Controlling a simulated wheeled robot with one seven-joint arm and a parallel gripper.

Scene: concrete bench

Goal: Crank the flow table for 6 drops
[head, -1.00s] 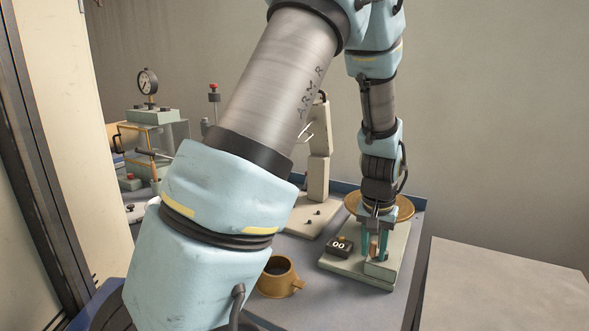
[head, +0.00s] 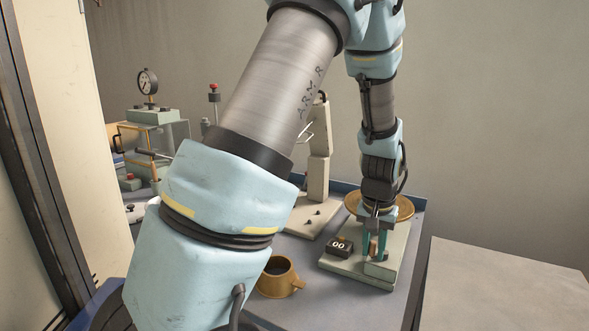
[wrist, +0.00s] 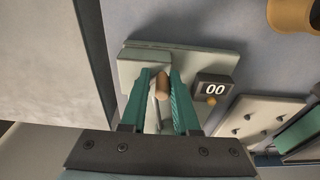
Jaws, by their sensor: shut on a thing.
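The flow table has a pale grey-green base (head: 350,270) and a round brass-coloured disc (head: 403,207) at its back. My gripper (head: 376,254) is over the front of the flow table, pointing down. In the wrist view its teal fingers (wrist: 163,92) are shut on the brown crank handle (wrist: 162,86). The rest of the crank is mostly hidden between the fingers.
A brass-coloured ring mould (head: 279,277) stands on the bench left of the flow table. A pale upright stand (head: 318,180) is behind it. A press with a dial gauge (head: 148,82) is at the back left. A grey slab (head: 500,285) lies to the right.

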